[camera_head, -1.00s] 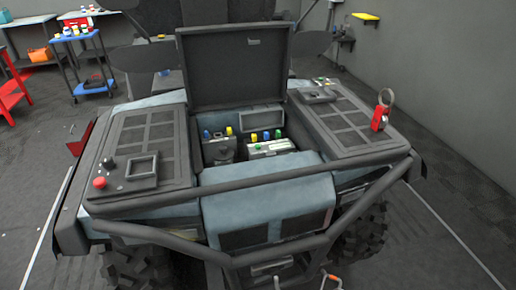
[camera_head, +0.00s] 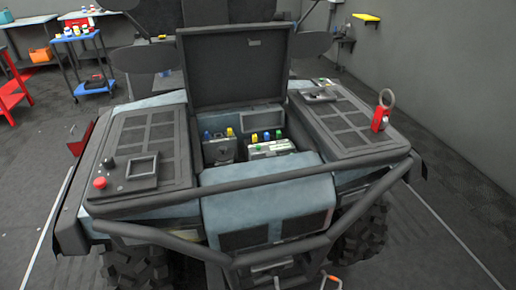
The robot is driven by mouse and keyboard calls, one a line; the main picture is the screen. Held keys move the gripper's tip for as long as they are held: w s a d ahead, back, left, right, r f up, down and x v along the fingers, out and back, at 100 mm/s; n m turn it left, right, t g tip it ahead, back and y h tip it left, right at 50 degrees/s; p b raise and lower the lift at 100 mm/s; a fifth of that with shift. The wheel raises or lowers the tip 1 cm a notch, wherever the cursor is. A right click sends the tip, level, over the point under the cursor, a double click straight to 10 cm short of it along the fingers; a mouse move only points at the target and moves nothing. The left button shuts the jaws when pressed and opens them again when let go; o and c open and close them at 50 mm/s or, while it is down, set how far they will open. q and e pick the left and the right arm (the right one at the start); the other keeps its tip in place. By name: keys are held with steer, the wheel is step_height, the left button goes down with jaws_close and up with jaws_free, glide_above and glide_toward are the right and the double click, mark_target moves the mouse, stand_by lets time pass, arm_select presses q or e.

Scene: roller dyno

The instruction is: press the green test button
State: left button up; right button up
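A vehicle with a raised black lid (camera_head: 234,65) fills the middle of the head view. No green test button can be made out for certain. A small green cap (camera_head: 278,134) shows in the open bay, beside blue and yellow caps on a grey box (camera_head: 270,148). A red round button (camera_head: 100,183) sits on the left rear panel, with a black knob (camera_head: 107,162) and a square black frame (camera_head: 142,167) near it. Neither of my grippers is in view.
A dark tubular bar (camera_head: 200,254) runs around the near end of the vehicle. A red tag with a ring (camera_head: 380,118) stands on the right panel. A blue cart (camera_head: 82,42) and red stand (camera_head: 10,90) are at the far left.

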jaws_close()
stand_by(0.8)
